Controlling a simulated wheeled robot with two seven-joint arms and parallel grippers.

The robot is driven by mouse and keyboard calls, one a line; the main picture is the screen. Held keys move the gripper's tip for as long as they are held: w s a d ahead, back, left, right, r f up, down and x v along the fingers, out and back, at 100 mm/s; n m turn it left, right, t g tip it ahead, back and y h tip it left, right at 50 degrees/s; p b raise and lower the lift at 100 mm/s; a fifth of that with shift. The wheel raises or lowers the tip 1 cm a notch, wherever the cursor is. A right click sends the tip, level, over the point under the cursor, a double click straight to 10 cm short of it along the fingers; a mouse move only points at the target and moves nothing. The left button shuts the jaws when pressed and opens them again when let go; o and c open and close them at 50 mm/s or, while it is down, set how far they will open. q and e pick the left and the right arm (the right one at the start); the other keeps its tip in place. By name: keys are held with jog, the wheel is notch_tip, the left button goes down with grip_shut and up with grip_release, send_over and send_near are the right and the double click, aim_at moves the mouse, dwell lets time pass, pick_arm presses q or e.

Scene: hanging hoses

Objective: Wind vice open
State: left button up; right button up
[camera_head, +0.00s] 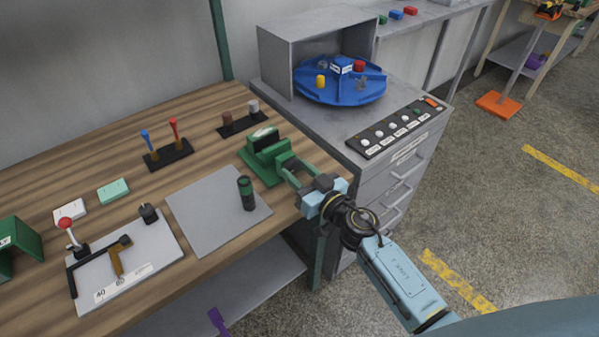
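The green vice (262,160) stands on the right end of the wooden workbench, with its screw end pointing toward the lower right. My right gripper (310,188) is at that front end, just over the bench's right edge. Its fingers overlap the place where the vice's handle would be, so the handle is hidden. I cannot tell whether the fingers are closed on it. The gap between the vice's jaws is too small to judge. My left gripper is not in view.
A grey plate (205,225) with a dark green cylinder (246,193) lies left of the vice. A rack with brown and grey pegs (242,126) stands behind it. A grey cabinet (405,165) with drawers, a button panel (398,131) and a blue turntable (335,92) is close on the right.

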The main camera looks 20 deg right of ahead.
jog(key=shift+c, duration=1.3)
jog(key=shift+n, duration=0.3)
